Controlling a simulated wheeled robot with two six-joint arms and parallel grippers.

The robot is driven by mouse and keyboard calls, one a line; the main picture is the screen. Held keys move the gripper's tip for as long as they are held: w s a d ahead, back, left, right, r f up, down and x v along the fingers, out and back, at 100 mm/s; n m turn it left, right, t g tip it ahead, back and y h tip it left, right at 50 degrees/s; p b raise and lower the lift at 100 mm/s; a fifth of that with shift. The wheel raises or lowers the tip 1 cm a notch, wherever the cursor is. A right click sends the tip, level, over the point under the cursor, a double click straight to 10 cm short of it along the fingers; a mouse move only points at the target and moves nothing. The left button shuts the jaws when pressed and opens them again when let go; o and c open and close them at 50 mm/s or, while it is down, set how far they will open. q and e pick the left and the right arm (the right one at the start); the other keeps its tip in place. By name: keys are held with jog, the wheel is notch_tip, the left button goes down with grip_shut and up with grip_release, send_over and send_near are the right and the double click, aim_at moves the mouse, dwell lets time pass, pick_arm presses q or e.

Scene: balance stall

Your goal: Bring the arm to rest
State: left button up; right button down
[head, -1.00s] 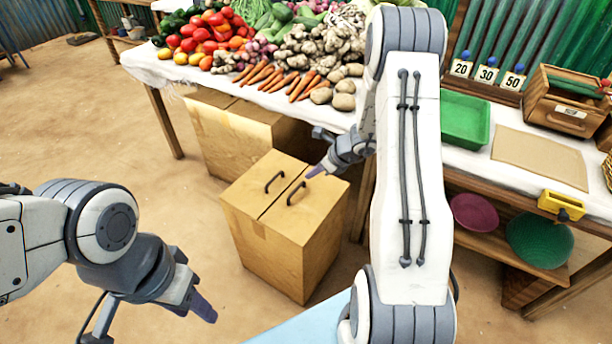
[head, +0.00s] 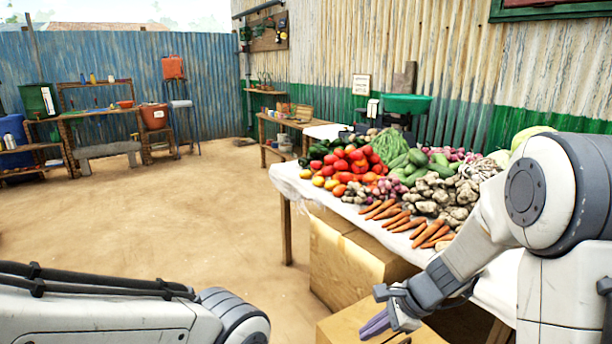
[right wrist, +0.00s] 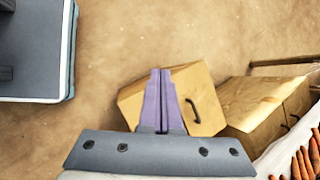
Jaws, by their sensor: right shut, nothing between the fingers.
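My right arm comes in from the right of the head view, bent, with the gripper (head: 376,324) hanging low in front of the vegetable table. Its purple fingers are together with nothing between them, as the right wrist view (right wrist: 160,74) also shows. Below the fingers is a closed cardboard box (right wrist: 207,115) with a dark handle; its top shows partly in the head view (head: 345,322). I cannot tell the gap between fingers and box. Of my left arm only links show at the lower left; its gripper is out of view.
The vegetable table (head: 291,184) stands close to my right arm, heaped with carrots (head: 432,232), peppers and roots. Another cardboard box (head: 345,262) sits under it. Open sandy ground lies to the left. Shelves (head: 100,112) and a stool (head: 181,104) stand far back.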

jog(key=s+a+r+n+g+h, duration=0.1)
jog(key=s+a+r+n+g, duration=0.1)
jog(key=s+a+n, duration=0.4)
jog(key=s+a+r+n+g+h, duration=0.1)
jog(key=s+a+r+n, duration=0.25)
jog(key=s+n, duration=0.4)
jog(key=s+r+n+h, duration=0.1)
jog(key=s+n+h, duration=0.2)
jog(key=s+n, duration=0.75)
notch_tip(320, 180, up, 19)
jog(key=p, duration=1.8)
jog(key=shift+w+d+f+n+p, duration=0.15)
jog(key=shift+w+d+n+p, duration=0.1)
jog(key=shift+n+p, duration=0.1)
